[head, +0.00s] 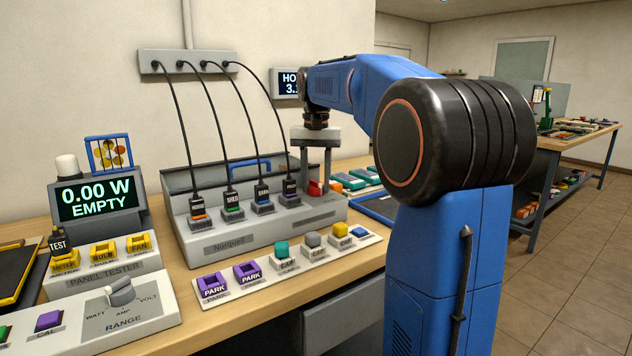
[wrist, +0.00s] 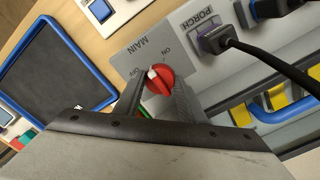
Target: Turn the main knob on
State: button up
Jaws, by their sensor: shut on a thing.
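The main knob is red with a white mark and sits on the grey MAIN panel (wrist: 140,52). The knob (wrist: 162,82) is between my gripper's fingers in the wrist view. Its white mark is on the side toward the OFF word, away from ON. My gripper (head: 316,176) points down over the right end of the grey panel box (head: 225,242) in the head view, and is shut on the knob. The red knob (head: 315,188) shows only partly beside the fingers there.
Black cables with plugs stand just left of my gripper; the PORCH plug (wrist: 213,40) is close to the knob. A row of PARK and CAP blocks (head: 283,252) lies in front. A blue-rimmed tray (wrist: 52,75) lies beside the panel. The tester display (head: 97,200) reads 0.00 W EMPTY.

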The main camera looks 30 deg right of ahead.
jog(key=m, duration=0.4)
jog(key=shift+m, duration=2.8)
jog(key=o, duration=1)
jog(key=shift+o, duration=0.2)
notch_tip(320, 180, up, 17)
jog(key=shift+r, duration=0.2)
